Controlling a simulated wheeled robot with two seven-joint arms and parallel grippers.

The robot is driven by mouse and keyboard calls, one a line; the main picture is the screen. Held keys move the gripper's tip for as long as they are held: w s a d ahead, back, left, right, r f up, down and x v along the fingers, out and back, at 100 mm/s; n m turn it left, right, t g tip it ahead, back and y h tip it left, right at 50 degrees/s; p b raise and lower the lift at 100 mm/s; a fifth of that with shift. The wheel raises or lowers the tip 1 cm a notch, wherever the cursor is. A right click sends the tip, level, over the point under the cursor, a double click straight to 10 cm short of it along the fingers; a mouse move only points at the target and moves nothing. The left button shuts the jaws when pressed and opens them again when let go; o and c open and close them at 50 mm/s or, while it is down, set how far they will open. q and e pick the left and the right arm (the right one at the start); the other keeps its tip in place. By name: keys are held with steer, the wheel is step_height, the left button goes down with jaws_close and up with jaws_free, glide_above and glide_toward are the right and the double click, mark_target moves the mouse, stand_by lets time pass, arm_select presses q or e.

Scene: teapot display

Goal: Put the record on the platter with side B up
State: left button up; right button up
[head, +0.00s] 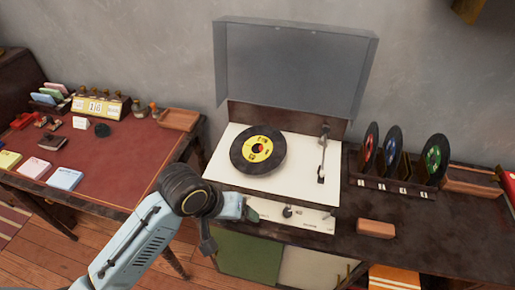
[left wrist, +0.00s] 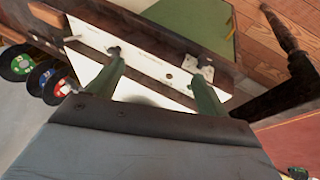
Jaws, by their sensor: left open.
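A black record with a yellow label and red centre (head: 258,149) lies on the turntable (head: 221,166), covering the platter. Dark marks show on the label, but I cannot read which side is up. The tonearm (head: 322,158) stands to the right of the record, apart from it. My left gripper (head: 250,213) is at the front edge of the turntable, in front of the record. In the left wrist view its two fingers (left wrist: 158,72) are apart with nothing between them. My right gripper is not in view.
The clear lid (head: 295,65) is raised. Several records stand in a rack (head: 395,188) at the right, with a wooden block (head: 375,228) in front. A red-topped desk (head: 120,165) at the left holds cards, stamps, a date block and a tray (head: 179,119).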

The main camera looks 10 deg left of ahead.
arm_select(q)
steer(key=w+r+n, duration=0.3)
steer(key=w+r, duration=0.1)
steer(key=w, duration=0.5)
steer(key=n+g+y, duration=0.1)
steer(key=n, duration=0.5)
glide_toward(246, 160)
steer(key=shift+a+b+x, duration=0.25)
steer(key=shift+b+x, duration=0.45)
steer(key=shift+x, duration=0.55)
steer(key=shift+d+b+x, duration=0.2)
steer(key=shift+b+x, duration=0.35)
steer(key=shift+x, duration=2.15)
steer(key=shift+c, duration=0.2)
steer(key=shift+r, duration=0.1)
steer(key=c, duration=0.9)
steer(key=shift+o, duration=0.2)
